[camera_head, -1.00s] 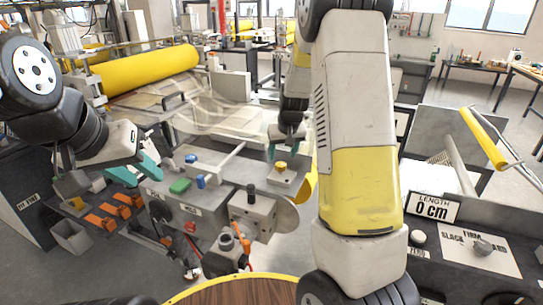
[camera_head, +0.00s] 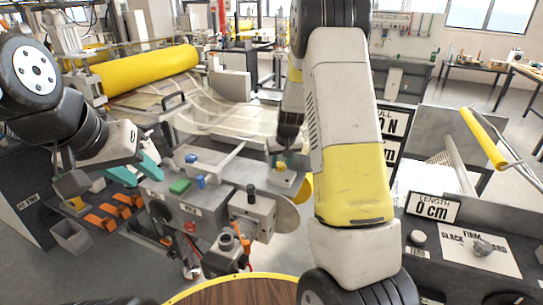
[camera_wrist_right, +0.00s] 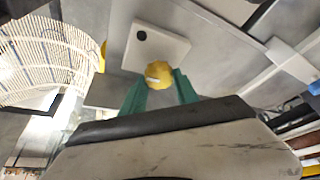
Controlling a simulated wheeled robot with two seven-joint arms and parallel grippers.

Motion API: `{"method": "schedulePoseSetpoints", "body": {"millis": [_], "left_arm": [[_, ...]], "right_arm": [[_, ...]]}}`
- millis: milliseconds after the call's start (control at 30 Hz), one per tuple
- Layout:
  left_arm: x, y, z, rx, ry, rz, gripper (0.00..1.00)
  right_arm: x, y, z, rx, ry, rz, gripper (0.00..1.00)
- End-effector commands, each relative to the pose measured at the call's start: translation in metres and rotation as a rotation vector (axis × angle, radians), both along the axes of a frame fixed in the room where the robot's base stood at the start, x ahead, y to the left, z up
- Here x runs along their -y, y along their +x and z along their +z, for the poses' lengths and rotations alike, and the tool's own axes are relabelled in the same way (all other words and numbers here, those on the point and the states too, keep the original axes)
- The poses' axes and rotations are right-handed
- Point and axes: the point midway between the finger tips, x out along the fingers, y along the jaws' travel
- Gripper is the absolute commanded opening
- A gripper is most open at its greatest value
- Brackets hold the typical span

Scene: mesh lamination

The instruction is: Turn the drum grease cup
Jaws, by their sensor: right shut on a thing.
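The drum grease cup is a small yellow knob (camera_head: 281,165) on a pale block (camera_head: 283,178) at the right end of the grey machine top. In the right wrist view the yellow knob (camera_wrist_right: 159,74) sits between the two green fingertips of my right gripper (camera_wrist_right: 160,92). My right gripper (camera_head: 282,157) points down and is shut on the knob; its arm partly hides this area in the head view. My left gripper (camera_head: 148,172) has teal fingers and hangs at the left, away from the knob. Its finger gap is not clear.
A grey box with a black knob (camera_head: 251,190) stands in front. A yellow roller (camera_head: 150,70) lies behind.

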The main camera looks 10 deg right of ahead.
Motion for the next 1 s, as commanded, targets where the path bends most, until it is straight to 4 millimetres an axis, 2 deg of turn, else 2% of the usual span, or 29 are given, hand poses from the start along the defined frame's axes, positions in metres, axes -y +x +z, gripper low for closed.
{"method": "schedulePoseSetpoints", "body": {"millis": [367, 1000], "left_arm": [[0.0, 0.0, 0.0, 0.0, 0.0, 0.0, 0.36], [0.0, 0.0, 0.0, 0.0, 0.0, 0.0, 0.36]], "right_arm": [[-0.0015, -0.0002, 0.0001, -0.001, -0.002, -0.059, 0.0], [-0.0026, 0.0006, 0.0002, 0.001, -0.002, -0.553, 0.0]]}}
